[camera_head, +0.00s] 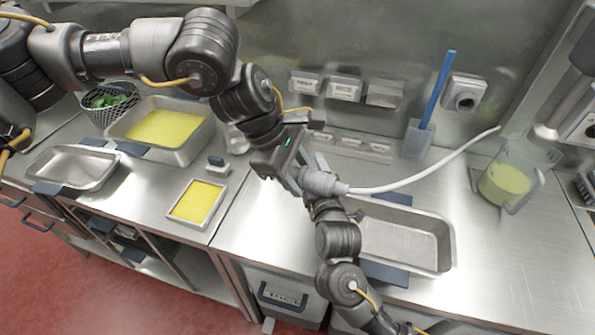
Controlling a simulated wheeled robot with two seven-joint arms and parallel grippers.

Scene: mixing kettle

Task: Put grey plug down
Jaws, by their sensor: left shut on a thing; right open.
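My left gripper (308,178) is shut on the grey plug (325,184), above the steel counter near the middle. A pale grey cable (410,182) runs from the plug to the right and rises to an end near the kettle. My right arm comes in from the bottom edge. Its gripper (314,203) is close below the plug, and its fingers are mostly hidden there. I cannot tell from the picture whether it touches the plug.
An empty steel tray (447,245) lies right of my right arm. A blue-handled tool (438,88) stands in a holder by the wall sockets (344,88). A clear vessel of yellow liquid (503,186) stands at right. Yellow-filled trays (205,222) are left. The front right counter is clear.

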